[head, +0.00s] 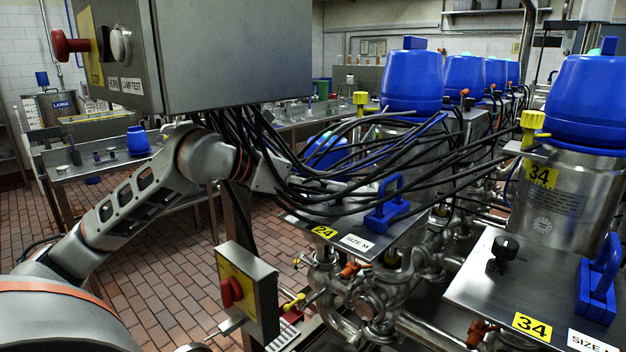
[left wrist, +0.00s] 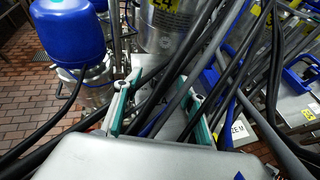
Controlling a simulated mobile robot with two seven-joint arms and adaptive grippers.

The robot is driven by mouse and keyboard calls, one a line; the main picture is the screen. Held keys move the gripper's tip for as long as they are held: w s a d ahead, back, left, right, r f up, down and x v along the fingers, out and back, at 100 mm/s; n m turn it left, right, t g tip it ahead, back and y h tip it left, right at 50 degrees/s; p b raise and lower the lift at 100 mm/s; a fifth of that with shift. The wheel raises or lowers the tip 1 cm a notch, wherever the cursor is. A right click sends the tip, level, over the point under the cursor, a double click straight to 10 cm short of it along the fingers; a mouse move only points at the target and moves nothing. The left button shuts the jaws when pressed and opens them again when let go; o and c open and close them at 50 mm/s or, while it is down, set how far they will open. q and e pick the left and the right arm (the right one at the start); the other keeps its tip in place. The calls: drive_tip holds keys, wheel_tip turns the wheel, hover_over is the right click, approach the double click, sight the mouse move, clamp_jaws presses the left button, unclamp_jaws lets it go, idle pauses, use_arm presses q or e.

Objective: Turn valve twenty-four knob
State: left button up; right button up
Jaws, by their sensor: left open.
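The valve twenty-four plate (head: 365,238) carries a yellow 24 label (head: 324,232), a SIZE M label and a blue handle (head: 387,207). Black cables cover its back part, and I cannot make out its knob in the head view. My left gripper (head: 283,176) is at the plate's back left, partly hidden behind cables. In the left wrist view the left gripper (left wrist: 160,112) is open, with green-padded fingers apart. Black cables run between and around the fingers. A steel canister (left wrist: 168,30) with a yellow label stands beyond them. My right gripper does not show.
A grey control box (head: 230,50) hangs above my left arm. A yellow switch box with a red knob (head: 232,292) stands at front. Valve thirty-four's plate (head: 545,290) with a black knob (head: 505,250) lies right. Pipes run below; tiled floor (head: 150,245) is open left.

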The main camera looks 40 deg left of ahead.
use_arm(q)
drive_tip(key=shift+v, duration=1.65)
